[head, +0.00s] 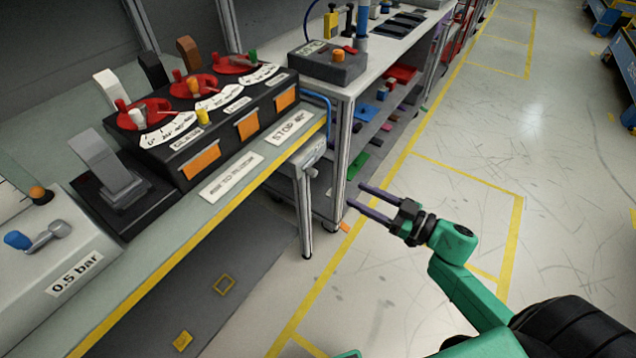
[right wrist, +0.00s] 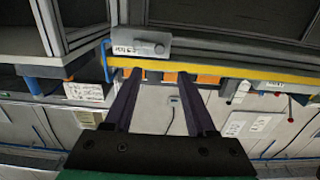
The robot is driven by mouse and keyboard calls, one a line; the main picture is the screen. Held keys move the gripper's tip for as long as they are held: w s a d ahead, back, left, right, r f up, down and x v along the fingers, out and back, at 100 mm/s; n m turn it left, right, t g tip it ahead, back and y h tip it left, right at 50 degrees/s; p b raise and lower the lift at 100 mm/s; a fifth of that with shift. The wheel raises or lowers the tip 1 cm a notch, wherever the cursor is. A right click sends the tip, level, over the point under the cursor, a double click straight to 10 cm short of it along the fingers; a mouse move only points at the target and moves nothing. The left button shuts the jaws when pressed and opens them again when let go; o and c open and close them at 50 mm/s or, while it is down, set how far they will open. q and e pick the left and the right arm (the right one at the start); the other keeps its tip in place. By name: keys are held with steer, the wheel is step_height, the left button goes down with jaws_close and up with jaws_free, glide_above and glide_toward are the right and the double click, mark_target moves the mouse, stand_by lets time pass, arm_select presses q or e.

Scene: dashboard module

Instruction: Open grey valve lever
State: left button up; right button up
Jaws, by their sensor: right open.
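A grey upright lever (head: 100,160) stands on a black base at the left of the dashboard bench in the head view. In front of it, a smaller grey handle with a blue end (head: 40,236) sits on a pale box labelled "0.5 bar" (head: 78,274). I cannot tell which of the two is the valve lever. My right gripper (head: 357,196) is open and empty, over the floor to the right of the bench and well apart from both. Its two dark fingers also show in the right wrist view (right wrist: 160,76). My left gripper is not in view.
A black panel with red dials (head: 145,114) and orange labels stands on the bench behind the grey upright lever. The bench has a yellow front edge (head: 205,232). A shelved cart (head: 345,135) stands beyond it. The floor (head: 480,120) at right is clear.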

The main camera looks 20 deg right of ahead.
mark_target(316, 174)
steer(key=x, duration=1.2)
steer(key=shift+w+a, duration=0.15)
steer(key=shift+w, duration=0.15)
jaws_close()
